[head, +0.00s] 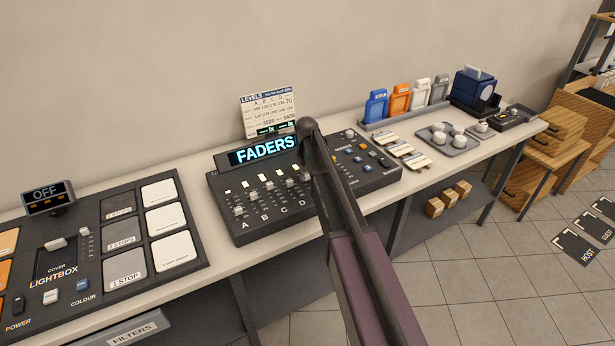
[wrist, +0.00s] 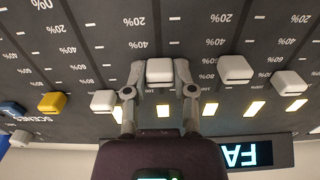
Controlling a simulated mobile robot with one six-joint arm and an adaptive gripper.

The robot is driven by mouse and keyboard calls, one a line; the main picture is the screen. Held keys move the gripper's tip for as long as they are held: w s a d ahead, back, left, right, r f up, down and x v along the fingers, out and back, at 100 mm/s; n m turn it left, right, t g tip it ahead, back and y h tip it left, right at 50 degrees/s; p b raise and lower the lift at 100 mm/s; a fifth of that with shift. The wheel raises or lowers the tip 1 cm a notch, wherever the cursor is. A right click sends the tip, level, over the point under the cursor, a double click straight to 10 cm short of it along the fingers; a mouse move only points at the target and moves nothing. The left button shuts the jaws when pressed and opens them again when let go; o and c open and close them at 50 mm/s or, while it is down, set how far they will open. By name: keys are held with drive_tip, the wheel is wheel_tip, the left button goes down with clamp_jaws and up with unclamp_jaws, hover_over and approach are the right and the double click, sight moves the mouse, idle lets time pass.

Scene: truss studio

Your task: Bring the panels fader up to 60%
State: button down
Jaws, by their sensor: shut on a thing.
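The fader console (head: 262,232) stands on the bench in the head view, with a lit FADERS display (head: 266,151) and letters A, B, C, D along its near edge. In the wrist view my gripper (wrist: 159,77) is shut on a white fader cap (wrist: 159,68), one finger on each side. That cap sits in the upper part of its slot, around the 60% to 80% marks; the exact level cannot be told. Its letter is not visible, so whether it is the panels fader is unclear. In the head view my arm hides the gripper and the console's right end.
White caps (wrist: 235,69) and (wrist: 103,100) flank the held cap, close by. A levels card (head: 267,105) stands behind the console. The lightbox panel (head: 105,245) lies to the left, the scenes board (head: 372,178) to the right. Cups (head: 457,130) stand on a tray farther right.

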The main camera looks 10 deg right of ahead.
sight(308, 181)
drive_tip(key=shift+c, duration=2.2)
unclamp_jaws()
drive_tip(key=shift+s, duration=0.15)
drive_tip(key=shift+s+d, duration=0.1)
drive_tip(key=shift+s, duration=0.1)
wheel_tip(308, 181, up, 14)
drive_tip(key=p, duration=1.4)
drive_tip(key=s+f+m+b, duration=0.1)
drive_tip(key=s+f+b, duration=0.3)
drive_tip(key=s, duration=0.6)
drive_tip(key=s+f+m+b, duration=0.1)
drive_tip(key=s+f+b, duration=0.3)
drive_tip(key=s, duration=0.5)
drive_tip(key=s+f+m+b, duration=0.1)
drive_tip(key=s+f+b, duration=0.4)
drive_tip(key=s, duration=0.5)
drive_tip(key=shift+s+m, duration=0.3)
